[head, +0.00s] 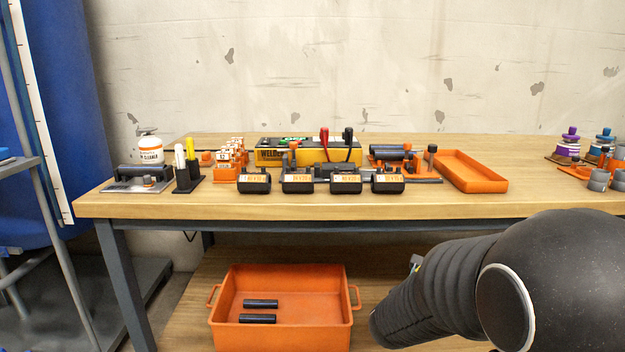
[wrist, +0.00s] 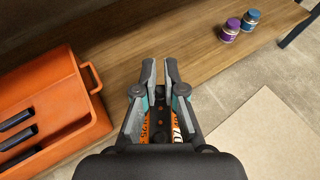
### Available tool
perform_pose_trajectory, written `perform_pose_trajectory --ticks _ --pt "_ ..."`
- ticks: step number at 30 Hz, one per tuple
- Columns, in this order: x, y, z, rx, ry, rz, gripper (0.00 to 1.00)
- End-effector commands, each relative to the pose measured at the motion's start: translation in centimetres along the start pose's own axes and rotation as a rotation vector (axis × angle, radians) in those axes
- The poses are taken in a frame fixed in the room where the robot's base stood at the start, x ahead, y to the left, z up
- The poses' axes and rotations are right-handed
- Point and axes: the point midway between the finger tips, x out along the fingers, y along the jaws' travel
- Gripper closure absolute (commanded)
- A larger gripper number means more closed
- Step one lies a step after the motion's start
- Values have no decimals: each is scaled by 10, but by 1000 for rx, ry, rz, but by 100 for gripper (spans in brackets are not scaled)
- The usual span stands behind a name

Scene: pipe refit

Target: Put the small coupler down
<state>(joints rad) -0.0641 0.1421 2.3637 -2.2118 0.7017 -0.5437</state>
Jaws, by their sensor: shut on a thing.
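My gripper (wrist: 160,70) shows in the wrist view, its two fingers close together above the lower shelf. It is shut on a dark piece with orange labels, which I take to be the small coupler (wrist: 158,130); the fingers and wrist hide much of it.
Purple (wrist: 230,32) and blue (wrist: 250,20) jars stand at the right. An empty orange tray (head: 470,172) lies on the bench (head: 240,208).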

Motion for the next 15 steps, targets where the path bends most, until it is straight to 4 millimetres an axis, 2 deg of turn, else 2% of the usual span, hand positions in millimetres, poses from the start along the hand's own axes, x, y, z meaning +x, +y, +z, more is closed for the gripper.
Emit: perform_pose_trajectory --ticks 1,3,12,13,15 --pt "2 15 -20 -24 8 37 100" --pt "3 32 -39 -42 6 84 100" --pt "7 82 -96 -94 2 222 100" --pt "2 80 -80 -87 -4 218 100" --pt "-2 79 -69 -87 -4 216 100"
